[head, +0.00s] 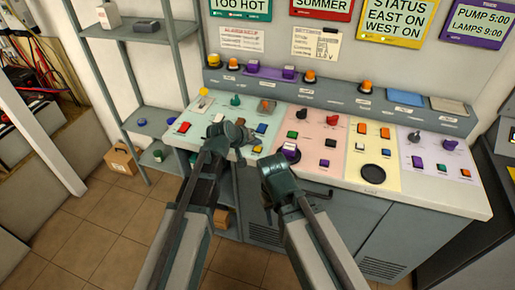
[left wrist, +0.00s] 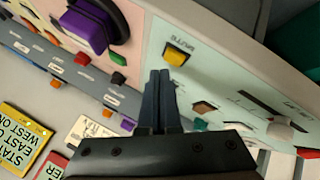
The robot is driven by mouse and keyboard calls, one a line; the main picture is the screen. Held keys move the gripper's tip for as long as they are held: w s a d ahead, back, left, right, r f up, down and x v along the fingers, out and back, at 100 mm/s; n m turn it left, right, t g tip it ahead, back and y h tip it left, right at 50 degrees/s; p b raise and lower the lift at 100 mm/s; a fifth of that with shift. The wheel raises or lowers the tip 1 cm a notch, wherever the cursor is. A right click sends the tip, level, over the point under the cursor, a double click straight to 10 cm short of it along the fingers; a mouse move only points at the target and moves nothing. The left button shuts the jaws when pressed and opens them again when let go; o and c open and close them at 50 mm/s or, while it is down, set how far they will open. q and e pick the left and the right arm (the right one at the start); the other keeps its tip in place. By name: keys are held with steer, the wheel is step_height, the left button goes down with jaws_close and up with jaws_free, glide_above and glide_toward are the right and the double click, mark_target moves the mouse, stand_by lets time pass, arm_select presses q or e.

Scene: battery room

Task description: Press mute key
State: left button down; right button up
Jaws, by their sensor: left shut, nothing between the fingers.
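The mute key is a square yellow key (left wrist: 177,53) with an upside-down label reading MUTE beside it, on the mint part of the console in the left wrist view. My left gripper (left wrist: 160,76) is shut and empty. Its fingertips appear just beside the key in that view; I cannot tell whether they touch it. In the head view my left gripper (head: 228,131) is over the mint panel (head: 200,112) and hides part of it. I cannot pick out the key clearly there. My right gripper (head: 278,172) is at the console's front edge, its fingers not clear.
A large purple button (left wrist: 88,28) in a black ring is on the pink panel beside the mint one. Other coloured keys and knobs crowd the console. A raised grey ledge (head: 340,95) with lamps runs behind. A metal shelf (head: 130,33) stands at left.

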mark_target(256, 150)
arm_select(q)
steer(key=shift+f, duration=0.1)
steer(key=shift+f+b, duration=0.3)
steer(key=shift+b, duration=0.15)
steer(key=shift+f+b, duration=0.45)
steer(key=shift+f, duration=0.05)
stand_by(0.7)
steer(key=shift+r, duration=0.2)
steer(key=shift+r+p, duration=0.75)
steer(key=shift+p, duration=0.15)
step_height(256, 150, up, 5)
steer(key=p, duration=0.5)
